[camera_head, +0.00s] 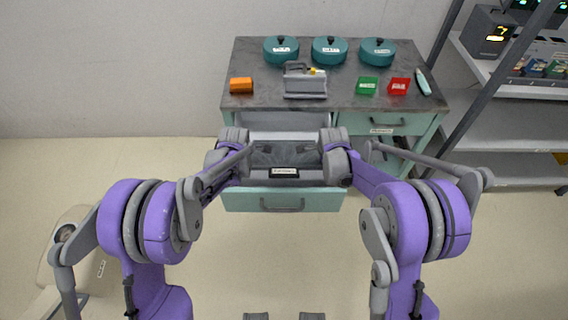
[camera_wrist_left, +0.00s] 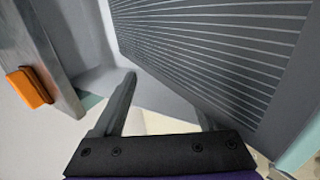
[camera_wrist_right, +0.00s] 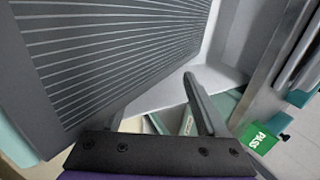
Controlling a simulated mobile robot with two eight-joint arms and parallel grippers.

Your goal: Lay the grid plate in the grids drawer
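The grid plate is dark grey with pale parallel lines. It fills much of the left wrist view (camera_wrist_left: 215,45) and the right wrist view (camera_wrist_right: 100,45). In the head view the dark grey plate (camera_head: 284,157) is between my two grippers, over the pulled-out drawer (camera_head: 245,200); I cannot tell whether it rests on the drawer floor. My left gripper (camera_wrist_left: 165,100) has its fingers apart at one side of the plate, one finger partly hidden behind it. My right gripper (camera_wrist_right: 158,108) is likewise spread at the other side, with a visible gap between the outer finger and the plate.
The cabinet top (camera_head: 330,104) behind the drawer carries teal round containers (camera_head: 329,50), a grey handled case (camera_head: 304,82), an orange block (camera_head: 240,85), and green (camera_head: 366,86) and red (camera_head: 399,86) blocks. A shelf rack (camera_head: 510,120) stands at the right. The floor before the drawer is clear.

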